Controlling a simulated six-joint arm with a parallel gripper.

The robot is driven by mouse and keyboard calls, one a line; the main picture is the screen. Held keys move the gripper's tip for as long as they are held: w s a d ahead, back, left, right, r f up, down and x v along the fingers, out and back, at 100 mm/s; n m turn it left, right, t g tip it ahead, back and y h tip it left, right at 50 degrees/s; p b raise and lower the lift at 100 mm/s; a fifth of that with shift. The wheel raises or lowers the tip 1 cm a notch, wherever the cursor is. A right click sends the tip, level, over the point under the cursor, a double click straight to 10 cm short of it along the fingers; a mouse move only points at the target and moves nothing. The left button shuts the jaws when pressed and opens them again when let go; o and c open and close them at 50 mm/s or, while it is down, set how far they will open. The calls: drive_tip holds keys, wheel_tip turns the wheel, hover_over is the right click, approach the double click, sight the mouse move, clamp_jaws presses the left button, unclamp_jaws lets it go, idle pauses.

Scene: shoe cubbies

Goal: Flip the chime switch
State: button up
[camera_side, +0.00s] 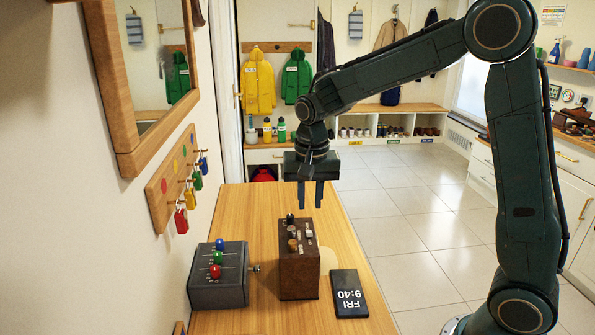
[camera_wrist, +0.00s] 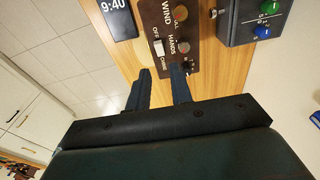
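The brown wooden box (camera_side: 299,270) stands on the wooden table, with knobs and a switch on its top. The chime switch (camera_wrist: 158,47) is a white rocker or lever between the labels OFF and CHIME in the wrist view. It also shows as a small pale piece in the side view (camera_side: 309,234). My gripper (camera_side: 311,207) points down above the far end of the box, apart from it. In the wrist view my gripper (camera_wrist: 162,69) shows two separated fingers with nothing between them. The switch lies just beyond the fingertips in that picture.
A dark box (camera_side: 218,278) with green, blue and red knobs stands left of the brown box. A black clock (camera_side: 349,294) reading FRI 9:40 lies to the right. Key hooks (camera_side: 181,180) hang on the left wall. The table's far part is clear.

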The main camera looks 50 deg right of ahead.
wheel_tip(320, 180, up, 7)
drive_tip(key=shift+s+a+f, duration=0.15)
drive_tip(key=shift+s+a, duration=0.05)
drive_tip(key=shift+a, duration=0.05)
drive_tip(key=shift+s, duration=0.1)
idle(0.3)
drive_tip(key=s+a+n+t, duration=0.1)
drive_tip(key=s+n, duration=0.3)
drive_tip(key=s, duration=0.7)
drive_tip(key=s+a+r+n+t, duration=0.1)
drive_tip(key=s+n+t, duration=0.2)
drive_tip(key=s, duration=0.8)
drive_tip(key=shift+s+a+r+n+t+y, duration=0.2)
drive_tip(key=shift+s+a+n+t+y, duration=0.2)
drive_tip(key=shift+n, duration=0.8)
